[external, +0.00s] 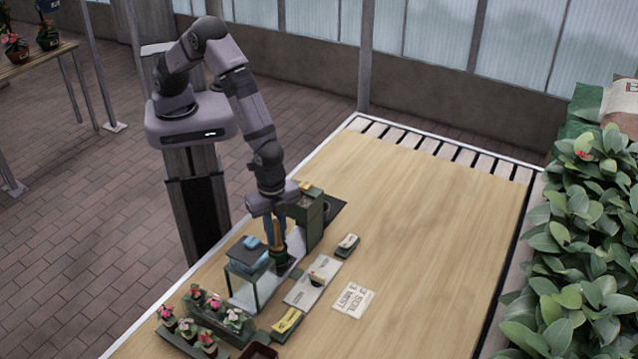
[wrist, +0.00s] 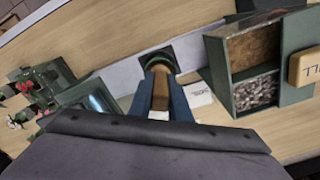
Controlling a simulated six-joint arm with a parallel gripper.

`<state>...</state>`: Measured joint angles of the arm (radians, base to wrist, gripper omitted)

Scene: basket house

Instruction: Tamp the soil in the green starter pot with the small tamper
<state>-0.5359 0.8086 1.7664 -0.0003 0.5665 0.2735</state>
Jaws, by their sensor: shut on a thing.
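My gripper (external: 275,236) points down at the near-left part of the table, its blue fingers shut on the tan wooden handle of the small tamper (external: 278,232). In the wrist view the tamper's handle (wrist: 160,92) stands between the two fingers. A dark green round form, seemingly the green starter pot (external: 280,259), is directly below the tamper. Its green rim (wrist: 158,57) shows past the handle in the wrist view. The tamper's lower end and the soil are hidden, so I cannot tell whether they touch.
A green two-compartment bin (wrist: 255,75) with brown and grey fill stands close on one side. A glass-sided green box (external: 252,280) stands close on the other. Potted flowers (external: 205,308), a grey tray (external: 312,284) and a paper card (external: 353,298) lie nearby. The table's right side is clear.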

